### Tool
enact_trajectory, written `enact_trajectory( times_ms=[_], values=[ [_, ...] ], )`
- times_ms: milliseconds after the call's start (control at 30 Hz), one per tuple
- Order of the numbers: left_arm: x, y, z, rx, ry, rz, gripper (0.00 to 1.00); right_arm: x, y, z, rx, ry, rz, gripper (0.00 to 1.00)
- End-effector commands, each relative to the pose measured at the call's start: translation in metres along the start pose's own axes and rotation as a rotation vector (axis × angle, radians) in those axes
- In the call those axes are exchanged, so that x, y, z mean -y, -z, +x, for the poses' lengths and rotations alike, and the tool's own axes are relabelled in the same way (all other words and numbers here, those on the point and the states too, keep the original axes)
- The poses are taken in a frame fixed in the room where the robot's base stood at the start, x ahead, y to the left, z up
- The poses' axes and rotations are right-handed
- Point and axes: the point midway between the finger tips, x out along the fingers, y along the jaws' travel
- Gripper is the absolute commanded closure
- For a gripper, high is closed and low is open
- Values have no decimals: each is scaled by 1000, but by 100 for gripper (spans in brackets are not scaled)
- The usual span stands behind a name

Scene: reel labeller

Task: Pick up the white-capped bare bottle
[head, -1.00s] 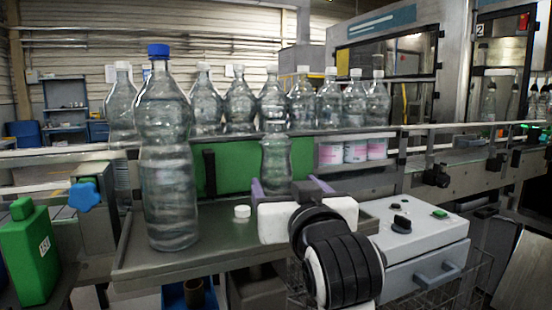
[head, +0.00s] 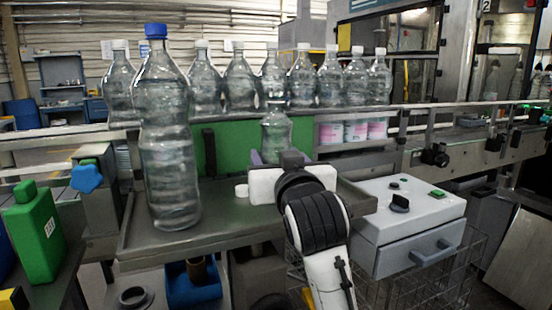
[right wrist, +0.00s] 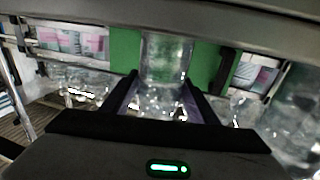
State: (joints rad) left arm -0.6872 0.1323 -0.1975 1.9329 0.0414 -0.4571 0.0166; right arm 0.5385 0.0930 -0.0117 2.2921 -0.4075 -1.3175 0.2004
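A clear bare bottle (head: 276,135) stands on the steel table in front of the green panel. Its top overlaps the row of bottles behind, so its cap is hard to make out. My right gripper (head: 280,156) is low at this bottle, with its fingers partly hidden by my wrist. In the right wrist view, the purple-edged fingers (right wrist: 162,95) lie on either side of the clear bottle (right wrist: 166,60) and look open; contact is not clear. A tall blue-capped bottle (head: 166,130) stands at the table's left. My left gripper is not in view.
Several white-capped bottles (head: 303,80) line up behind the rail. A grey control box (head: 405,225) stands at right. A green jug (head: 37,228) is at far left.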

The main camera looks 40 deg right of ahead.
Motion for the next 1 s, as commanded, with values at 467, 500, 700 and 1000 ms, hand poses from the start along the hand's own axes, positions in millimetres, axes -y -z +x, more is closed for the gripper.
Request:
enact_trajectory(
  times_ms=[467,500,700,1000],
  values=[
    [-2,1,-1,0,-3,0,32,0,2,-1,-5,0,1,90],
    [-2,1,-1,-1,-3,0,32,0,4,-1,-5,0,1,90],
    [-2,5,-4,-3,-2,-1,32,0,22,-1,-9,1,3,90],
    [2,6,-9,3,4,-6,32,0,80,-1,-10,1,5,90]
  ],
)
